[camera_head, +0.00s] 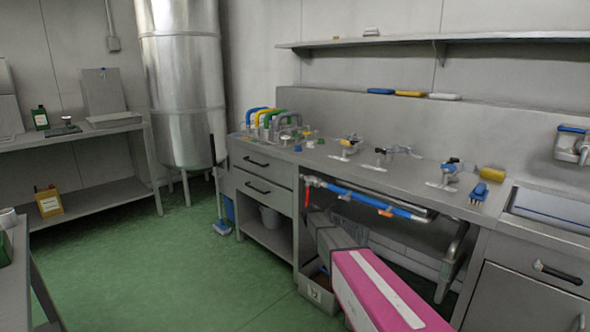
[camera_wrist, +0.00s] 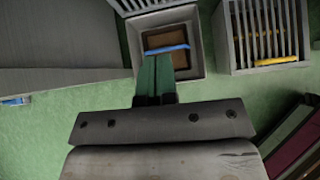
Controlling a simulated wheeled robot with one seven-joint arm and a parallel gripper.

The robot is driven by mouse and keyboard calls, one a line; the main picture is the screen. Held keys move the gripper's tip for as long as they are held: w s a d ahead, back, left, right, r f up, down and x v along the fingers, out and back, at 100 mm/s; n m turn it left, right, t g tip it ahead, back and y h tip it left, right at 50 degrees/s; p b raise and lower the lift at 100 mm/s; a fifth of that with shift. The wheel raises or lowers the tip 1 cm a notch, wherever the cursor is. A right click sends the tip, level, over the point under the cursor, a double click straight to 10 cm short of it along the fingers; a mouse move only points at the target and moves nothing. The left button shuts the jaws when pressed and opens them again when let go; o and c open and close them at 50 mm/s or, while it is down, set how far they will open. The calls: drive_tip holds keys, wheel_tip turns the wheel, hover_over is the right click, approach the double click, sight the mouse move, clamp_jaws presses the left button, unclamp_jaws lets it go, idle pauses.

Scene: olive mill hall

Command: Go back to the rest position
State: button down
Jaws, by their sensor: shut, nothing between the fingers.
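My gripper (camera_wrist: 157,62) shows in the wrist view with its two green fingers together and nothing between them. It points down over a grey open-topped box (camera_wrist: 199,40) with a brown inside. A blue strip (camera_wrist: 167,49) lies across the box's inside, just beyond the fingertips; I cannot tell whether they touch. In the head view I cannot make out my gripper; my arm reaches low in front of the bench.
The steel workbench (camera_head: 345,178) carries valves and fittings, with a blue-handled brush (camera_head: 479,191) near its front edge. A blue pipe (camera_head: 365,199) runs below the edge. In the wrist view a slatted crate (camera_wrist: 228,45) stands beside the box. Green floor (camera_head: 200,265) is clear at left.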

drive_tip(key=s+d+r+m+g+y, duration=0.1)
drive_tip(key=s+m+g+y, duration=0.2)
drive_tip(key=s+m, duration=1)
drive_tip(key=s+d+r+m+g+y, duration=0.2)
drive_tip(key=s+m, duration=1.1)
drive_tip(key=s, duration=2)
drive_tip(key=shift+s+d+r+m+g+y, duration=0.2)
drive_tip(key=shift+s+d+m+g+y, duration=0.1)
drive_tip(key=shift+g+y, duration=0.5)
